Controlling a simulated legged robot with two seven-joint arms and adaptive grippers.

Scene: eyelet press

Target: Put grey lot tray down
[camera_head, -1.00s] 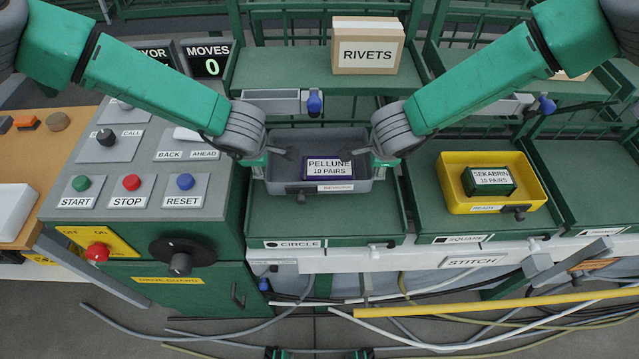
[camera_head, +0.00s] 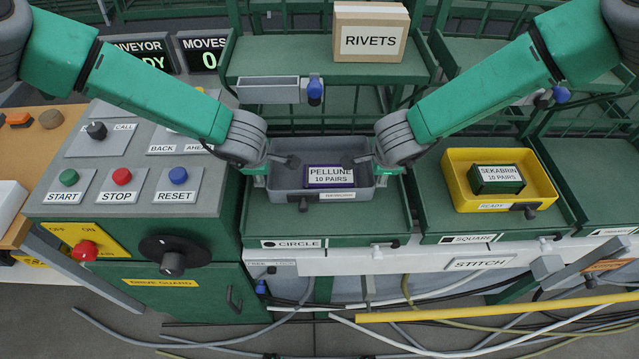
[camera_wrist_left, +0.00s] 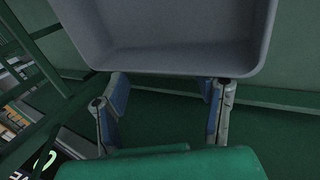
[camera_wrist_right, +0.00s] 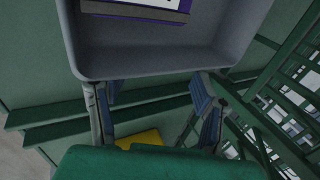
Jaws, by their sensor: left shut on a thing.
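The grey lot tray (camera_head: 278,190) is over the green CIRCLE platform (camera_head: 335,225) in the head view, upright and roughly level. I cannot tell whether its base touches the platform. A purple-edged PELLUNE 10 PAIRS box (camera_head: 330,176) lies inside it. My left gripper (camera_head: 276,166) is shut on the tray's left end; the left wrist view shows the tray wall (camera_wrist_left: 165,62) at its fingertips. My right gripper (camera_head: 373,164) is at the tray's right end, its fingers spread at the wall (camera_wrist_right: 160,66) in the right wrist view. Whether they grip is unclear.
A yellow tray (camera_head: 456,192) with a SEKABRIN box (camera_head: 497,180) sits on the SQUARE platform to the right. A control console (camera_head: 130,190) stands close on the left. A RIVETS box (camera_head: 368,36) is on the shelf behind. Cables and a yellow bar (camera_head: 480,310) run below.

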